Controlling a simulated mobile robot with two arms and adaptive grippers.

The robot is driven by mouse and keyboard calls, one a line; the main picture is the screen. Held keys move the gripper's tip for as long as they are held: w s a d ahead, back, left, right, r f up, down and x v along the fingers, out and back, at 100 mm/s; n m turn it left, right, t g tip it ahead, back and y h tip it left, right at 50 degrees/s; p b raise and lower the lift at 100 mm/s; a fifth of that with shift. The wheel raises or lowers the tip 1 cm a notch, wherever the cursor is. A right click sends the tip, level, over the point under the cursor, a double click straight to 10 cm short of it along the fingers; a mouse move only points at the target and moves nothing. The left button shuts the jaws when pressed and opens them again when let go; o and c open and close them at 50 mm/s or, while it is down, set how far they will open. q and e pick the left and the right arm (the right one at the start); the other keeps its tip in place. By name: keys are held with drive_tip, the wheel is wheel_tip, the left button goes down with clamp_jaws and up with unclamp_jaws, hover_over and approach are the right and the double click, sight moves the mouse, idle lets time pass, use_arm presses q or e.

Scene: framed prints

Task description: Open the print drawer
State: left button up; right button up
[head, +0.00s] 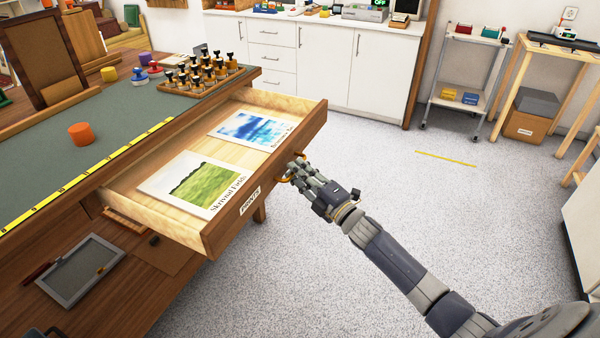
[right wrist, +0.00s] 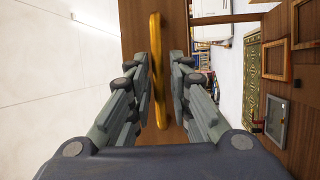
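The print drawer (head: 265,204) stands pulled well out of the wooden bench. Its front carries a small label and an orange-brass handle (head: 286,179). Two prints lie inside, a green field (head: 201,186) and a blue picture (head: 251,130). My right gripper (head: 296,171) is at the handle, in front of the drawer. In the right wrist view the handle (right wrist: 159,60) passes between the two fingers (right wrist: 160,75), which stand apart with a narrow gap beside it. The fingers partly hide the handle in the head view. My left gripper is not in view.
Speckled floor (head: 400,180) right of the drawer is clear.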

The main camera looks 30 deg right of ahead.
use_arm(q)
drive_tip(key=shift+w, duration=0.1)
use_arm(e)
drive_tip(key=v, duration=1.2)
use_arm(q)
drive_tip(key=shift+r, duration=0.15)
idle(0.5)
